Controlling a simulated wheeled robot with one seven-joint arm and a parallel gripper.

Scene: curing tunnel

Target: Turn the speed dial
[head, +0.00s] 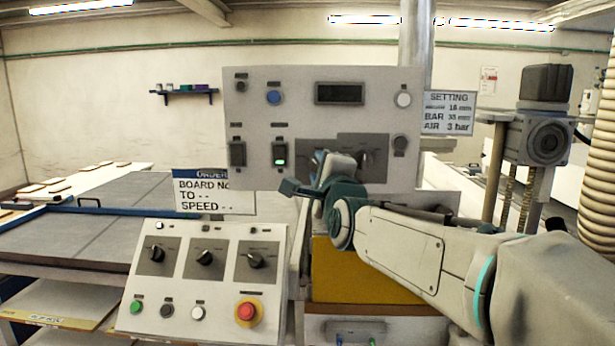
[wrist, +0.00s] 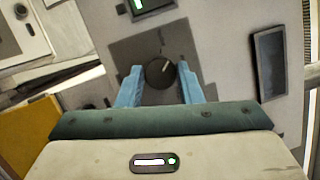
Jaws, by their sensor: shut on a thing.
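On the upright white control panel (head: 300,88), my gripper (head: 318,172) is at the left of two dark dial plates. In the wrist view, a round black dial (wrist: 159,72) with a pale pointer mark sits on a grey plate between the blue fingers of my gripper (wrist: 160,88). The gripper is shut on this dial. In the head view my gripper hides it. A second dial (head: 366,157) is just to the right on the same panel. The dial labels are too small to read, so I cannot tell which is marked speed.
A sloped lower panel (head: 150,290) has three black dials, several buttons and a red emergency button (head: 246,312). A green-lit switch (head: 280,155) is left of my gripper. An order sign (head: 214,192) and a setting sign (head: 448,113) flank the panel. A conveyor (head: 80,225) lies left.

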